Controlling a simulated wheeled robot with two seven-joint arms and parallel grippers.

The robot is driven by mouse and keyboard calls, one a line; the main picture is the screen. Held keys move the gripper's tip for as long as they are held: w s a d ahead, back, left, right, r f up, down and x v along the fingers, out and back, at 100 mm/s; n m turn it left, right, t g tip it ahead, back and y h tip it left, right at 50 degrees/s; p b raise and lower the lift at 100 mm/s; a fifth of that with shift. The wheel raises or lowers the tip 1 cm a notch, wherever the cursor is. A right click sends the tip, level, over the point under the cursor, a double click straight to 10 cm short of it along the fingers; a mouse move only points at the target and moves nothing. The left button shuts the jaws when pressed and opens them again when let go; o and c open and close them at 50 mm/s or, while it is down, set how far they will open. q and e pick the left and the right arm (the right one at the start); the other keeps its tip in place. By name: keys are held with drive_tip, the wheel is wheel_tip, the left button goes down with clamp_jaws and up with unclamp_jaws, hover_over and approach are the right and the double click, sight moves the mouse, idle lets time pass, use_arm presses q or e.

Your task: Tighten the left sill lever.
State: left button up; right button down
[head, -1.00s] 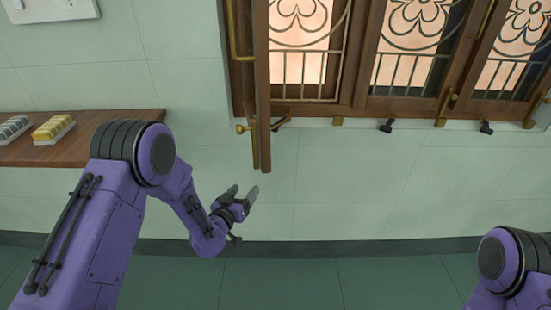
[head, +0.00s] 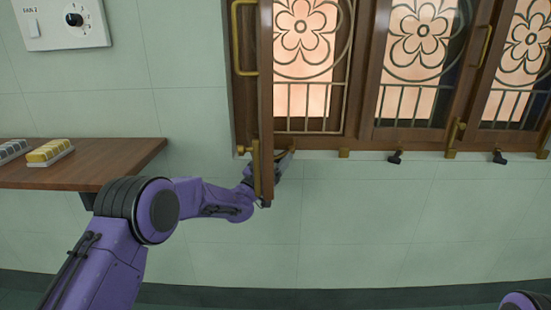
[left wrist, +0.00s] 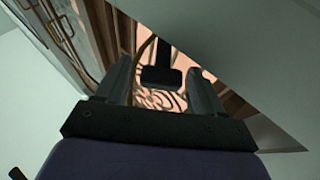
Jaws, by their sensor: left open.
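My left gripper (head: 284,163) is raised to the sill at the window's left end, partly hidden behind the open wooden sash (head: 265,100). Its grey fingers show in the left wrist view (left wrist: 158,70), open, with a black lever-like piece (left wrist: 160,78) in the gap between them. I take this piece for the left sill lever; in the head view the sash and gripper hide that spot. I cannot tell whether the fingers touch it. Two other black levers, a middle one (head: 395,158) and a right one (head: 499,157), show under the sill. My right gripper is out of view.
The open sash with its brass handle stands out from the wall, close beside my left wrist. A wooden shelf (head: 110,160) with a yellow block set (head: 50,151) is at left. A control panel (head: 66,22) hangs above. The wall below the sill is clear.

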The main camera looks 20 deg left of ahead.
use_arm(q)
clamp_jaws()
